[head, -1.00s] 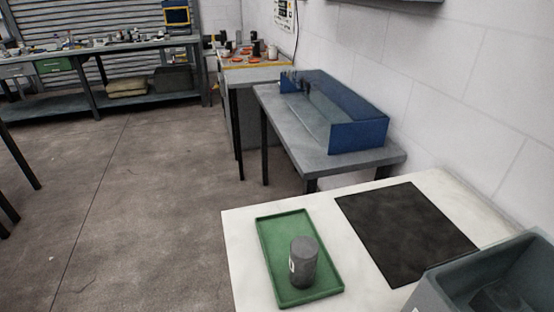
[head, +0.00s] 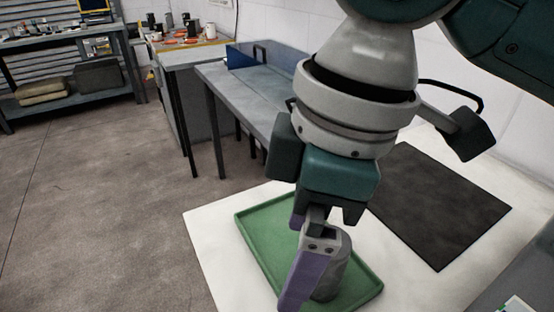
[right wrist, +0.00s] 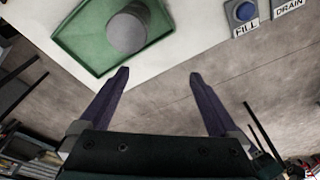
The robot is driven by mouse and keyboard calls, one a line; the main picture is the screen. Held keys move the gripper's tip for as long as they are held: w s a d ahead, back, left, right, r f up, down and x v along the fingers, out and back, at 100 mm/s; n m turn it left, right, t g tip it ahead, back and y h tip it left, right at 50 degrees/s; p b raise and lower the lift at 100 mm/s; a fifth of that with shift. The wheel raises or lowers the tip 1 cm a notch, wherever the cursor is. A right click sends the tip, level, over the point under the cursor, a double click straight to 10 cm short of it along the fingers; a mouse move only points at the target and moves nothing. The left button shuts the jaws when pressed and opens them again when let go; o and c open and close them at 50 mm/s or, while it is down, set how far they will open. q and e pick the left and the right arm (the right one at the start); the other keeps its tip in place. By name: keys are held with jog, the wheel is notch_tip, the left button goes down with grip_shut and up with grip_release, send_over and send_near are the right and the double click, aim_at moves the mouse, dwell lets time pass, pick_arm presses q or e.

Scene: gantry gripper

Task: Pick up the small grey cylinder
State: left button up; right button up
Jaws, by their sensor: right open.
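The small grey cylinder (head: 333,272) stands upright on a green tray (head: 262,246) on the white table. One finger of my right gripper partly covers it in the head view. The cylinder also shows in the right wrist view (right wrist: 127,33), on the tray (right wrist: 84,40), beyond the fingertips and left of the middle. My right gripper (right wrist: 158,76) is open, with nothing between its two purple fingers. In the head view its fingers point down beside the cylinder; whether they touch it cannot be told there. My left gripper is not in view.
A black mat (head: 440,205) lies on the white table (head: 215,232), right of the tray. A grey bin edge (head: 520,285) is at the lower right. A blue-walled bench (head: 235,85) stands behind. A blue button (right wrist: 245,11) labelled FILL shows in the wrist view.

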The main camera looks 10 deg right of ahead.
aim_at(327, 287)
jog(key=shift+h, duration=0.9)
jog(key=w+d+b, duration=0.1)
jog(key=d, duration=0.1)
jog(key=w+d+b, duration=0.1)
jog(key=w+d, duration=0.1)
jog(key=shift+w+d+f, duration=0.15)
jog(key=shift+w, duration=0.1)
jog(key=shift+w+d+f, duration=0.1)
jog(key=shift+d, duration=0.1)
jog(key=f, duration=0.3)
jog(key=f+b, duration=0.1)
jog(key=f, duration=0.2)
jog(key=f+b, duration=0.1)
jog(key=f, duration=0.2)
jog(key=shift+s+f, duration=0.2)
jog(key=shift+s, duration=0.05)
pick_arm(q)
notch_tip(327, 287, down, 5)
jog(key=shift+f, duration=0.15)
pick_arm(e)
jog(key=c, duration=0.9)
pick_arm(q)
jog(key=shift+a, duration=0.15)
pick_arm(e)
grip_shut()
jog(key=shift+r, duration=0.1)
